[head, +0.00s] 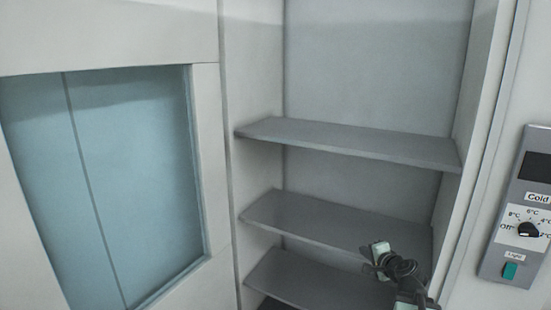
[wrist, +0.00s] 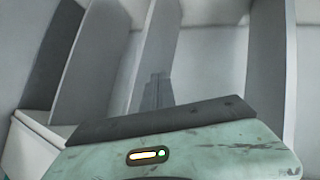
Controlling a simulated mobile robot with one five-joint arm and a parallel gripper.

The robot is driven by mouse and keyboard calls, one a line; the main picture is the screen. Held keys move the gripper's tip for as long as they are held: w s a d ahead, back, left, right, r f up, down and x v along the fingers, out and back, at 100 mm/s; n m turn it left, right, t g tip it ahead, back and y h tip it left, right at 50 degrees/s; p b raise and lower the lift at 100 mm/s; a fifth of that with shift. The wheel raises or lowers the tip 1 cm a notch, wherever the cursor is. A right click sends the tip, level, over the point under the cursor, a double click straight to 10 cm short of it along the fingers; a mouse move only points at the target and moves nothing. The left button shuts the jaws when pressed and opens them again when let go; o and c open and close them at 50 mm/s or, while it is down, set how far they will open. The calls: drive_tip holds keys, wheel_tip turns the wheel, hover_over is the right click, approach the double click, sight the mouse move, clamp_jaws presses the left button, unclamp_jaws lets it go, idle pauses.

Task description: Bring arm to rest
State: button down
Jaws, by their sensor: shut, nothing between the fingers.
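My gripper (head: 380,257) is at the lower right in the head view, in front of the cabinet's lower shelves. It is small there, and my arm runs down out of the frame. In the wrist view its green, worn housing and a dark bar fill the bottom. It is shut and holds nothing. A dark shadow falls on the pale surface just beyond it.
The open cabinet has a bare upper shelf (head: 350,140), a middle shelf (head: 320,225) and a lower shelf (head: 300,280). A glazed door (head: 130,170) stands at the left. A control panel (head: 520,215) with a dial is on the right.

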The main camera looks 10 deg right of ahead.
drive_tip(key=s+a+f+n+g+y, duration=0.1)
drive_tip(key=s+a+f+n+g, duration=0.2)
drive_tip(key=a, duration=0.7)
drive_tip(key=a+f+n+g+y, duration=0.15)
drive_tip(key=a+f+n, duration=0.3)
drive_tip(key=a, duration=0.55)
drive_tip(key=s+a+f+n+g+y, duration=0.1)
drive_tip(key=s+a+f+n+g, duration=0.2)
drive_tip(key=a, duration=0.7)
drive_tip(key=s+d+f+n+g+h, duration=0.3)
drive_tip(key=s+d+n+g+h, duration=0.1)
drive_tip(key=s, duration=0.5)
drive_tip(key=shift+d+f+n+g, duration=0.35)
drive_tip(key=shift+d+n+g, duration=0.25)
drive_tip(key=shift+g, duration=0.25)
